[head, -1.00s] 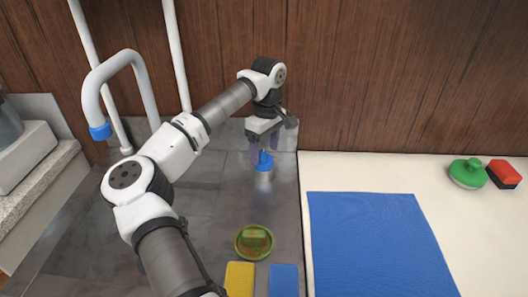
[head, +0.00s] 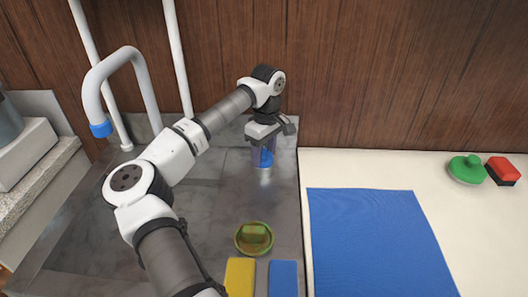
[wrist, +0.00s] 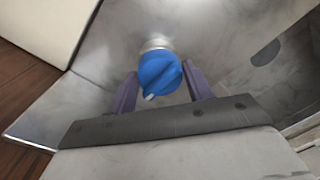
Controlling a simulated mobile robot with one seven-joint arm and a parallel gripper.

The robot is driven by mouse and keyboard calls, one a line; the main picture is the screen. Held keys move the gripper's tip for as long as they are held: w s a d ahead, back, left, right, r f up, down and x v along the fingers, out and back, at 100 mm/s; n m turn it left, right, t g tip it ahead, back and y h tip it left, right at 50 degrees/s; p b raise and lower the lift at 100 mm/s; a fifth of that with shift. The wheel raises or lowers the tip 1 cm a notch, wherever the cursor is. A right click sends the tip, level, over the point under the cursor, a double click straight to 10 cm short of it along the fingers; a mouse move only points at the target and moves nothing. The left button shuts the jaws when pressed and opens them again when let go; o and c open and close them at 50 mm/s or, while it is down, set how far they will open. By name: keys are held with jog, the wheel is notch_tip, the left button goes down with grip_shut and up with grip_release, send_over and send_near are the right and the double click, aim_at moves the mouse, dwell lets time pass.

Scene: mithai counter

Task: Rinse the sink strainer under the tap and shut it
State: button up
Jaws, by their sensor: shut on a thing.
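A blue knob (head: 264,159) with a pale metal base stands on the grey metal sink counter (head: 200,215). In the wrist view the knob (wrist: 160,72) has a white pointer mark at its lower left. My gripper (head: 263,151) points down over the knob, its two purple fingers on either side and shut on it. The white curved tap (head: 126,66) with a blue spout end is at the left. No water shows at its spout. I cannot make out a sink strainer for certain; a dark oval (wrist: 265,52) shows in the metal in the wrist view.
A round dish (head: 243,249) with a green block in it lies near the front, by a yellow block (head: 240,275) and a blue block (head: 283,277). A wooden wall (head: 400,75) stands close behind my gripper.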

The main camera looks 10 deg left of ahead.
jog(key=shift+f+m+b, duration=0.1)
jog(key=shift+m+b, duration=0.45)
jog(key=shift+m, duration=1.15)
jog(key=o, duration=0.9)
jog(key=shift+o, duration=0.2)
jog(key=shift+r, duration=0.25)
notch_tip(320, 180, up, 14)
jog(key=b, duration=0.2)
jog(key=shift+w+d+f, duration=0.2)
jog(key=shift+w+d, duration=0.15)
jog(key=shift+w, duration=0.05)
